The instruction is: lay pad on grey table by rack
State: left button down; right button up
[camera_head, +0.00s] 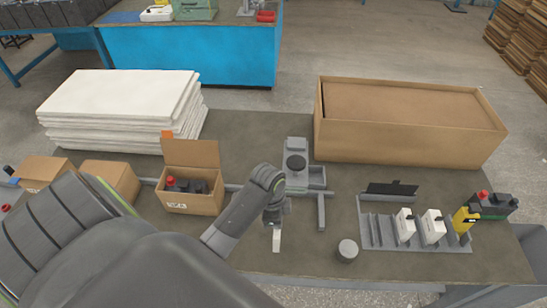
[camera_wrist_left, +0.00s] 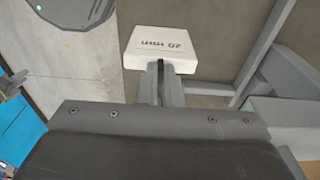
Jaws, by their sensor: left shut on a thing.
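My left gripper (camera_head: 276,222) is shut on a small white pad (camera_head: 276,240), held over the front middle of the grey table (camera_head: 240,118). The head view shows the pad nearly edge-on. In the left wrist view, the pad (camera_wrist_left: 161,47) has dark print, upside down in the picture, and sits at the tips of the shut jaws (camera_wrist_left: 163,85). I cannot tell how high it is held. The grey slotted rack (camera_head: 420,247) is on the right of the table, well apart from the pad, holding white blocks and a yellow one. My right gripper is not in view.
A round grey piece (camera_head: 347,250) stands between pad and rack. A grey fixture (camera_head: 297,150) is behind the gripper. An open carton (camera_head: 190,203) is to its left. A stack of white sheets (camera_head: 120,105) and a large brown box (camera_head: 410,135) fill the back.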

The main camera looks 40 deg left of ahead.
pick_arm(q)
jog(key=shift+f, duration=0.7)
notch_tip(320, 180, down, 3)
jog(key=shift+d+r+p, duration=0.1)
jog(key=shift+p, duration=0.3)
jog(key=shift+f, duration=0.65)
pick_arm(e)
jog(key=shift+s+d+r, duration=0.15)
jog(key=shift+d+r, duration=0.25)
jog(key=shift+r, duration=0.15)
pick_arm(q)
jog(key=shift+f, duration=0.1)
jog(key=c, duration=1.6)
grip_release()
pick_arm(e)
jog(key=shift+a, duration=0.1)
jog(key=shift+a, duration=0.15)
